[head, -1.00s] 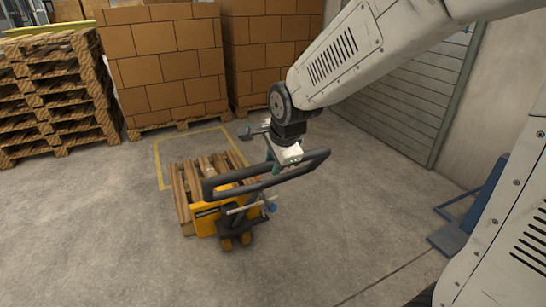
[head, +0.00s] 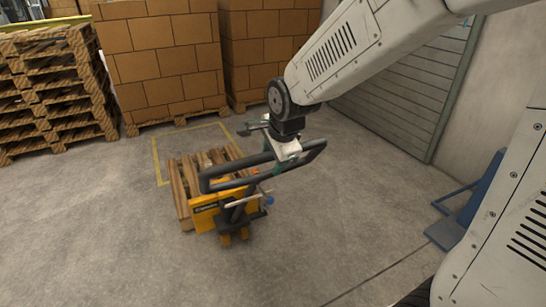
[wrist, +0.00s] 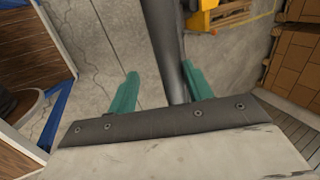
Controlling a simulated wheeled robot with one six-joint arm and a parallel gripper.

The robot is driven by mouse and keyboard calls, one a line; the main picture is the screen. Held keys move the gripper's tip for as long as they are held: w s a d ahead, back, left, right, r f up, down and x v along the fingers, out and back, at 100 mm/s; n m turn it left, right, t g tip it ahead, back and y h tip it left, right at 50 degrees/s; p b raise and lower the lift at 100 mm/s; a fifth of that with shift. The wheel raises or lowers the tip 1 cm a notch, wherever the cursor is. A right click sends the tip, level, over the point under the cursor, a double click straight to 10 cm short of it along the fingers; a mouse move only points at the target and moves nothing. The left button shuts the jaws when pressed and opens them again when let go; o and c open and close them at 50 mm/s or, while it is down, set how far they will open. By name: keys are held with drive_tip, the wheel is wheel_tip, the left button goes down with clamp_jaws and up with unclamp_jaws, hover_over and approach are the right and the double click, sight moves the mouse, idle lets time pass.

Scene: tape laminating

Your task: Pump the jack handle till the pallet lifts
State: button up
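The pallet jack (head: 207,216) is yellow and stands on the floor left of centre in the head view. Its dark looped handle (head: 214,184) rises toward my arm. A wooden pallet (head: 182,193) lies over its forks; whether it is clear of the floor cannot be told. My gripper (head: 282,157) is at the handle's loop. In the wrist view the dark handle bar (wrist: 163,35) runs between the green fingers of my gripper (wrist: 160,85). The bar lies close to the right finger, with a visible gap to the left finger.
A yellow floor outline (head: 155,160) surrounds the area behind the pallet. Stacked pallets (head: 52,95) and carton stacks (head: 165,65) stand at the back. A blue metal stand (head: 480,205) is at the right by the wall. The floor in front is clear.

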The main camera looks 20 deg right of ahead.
drive_tip(key=v, duration=0.7)
drive_tip(key=shift+s+r, duration=0.15)
drive_tip(key=shift+r, duration=0.25)
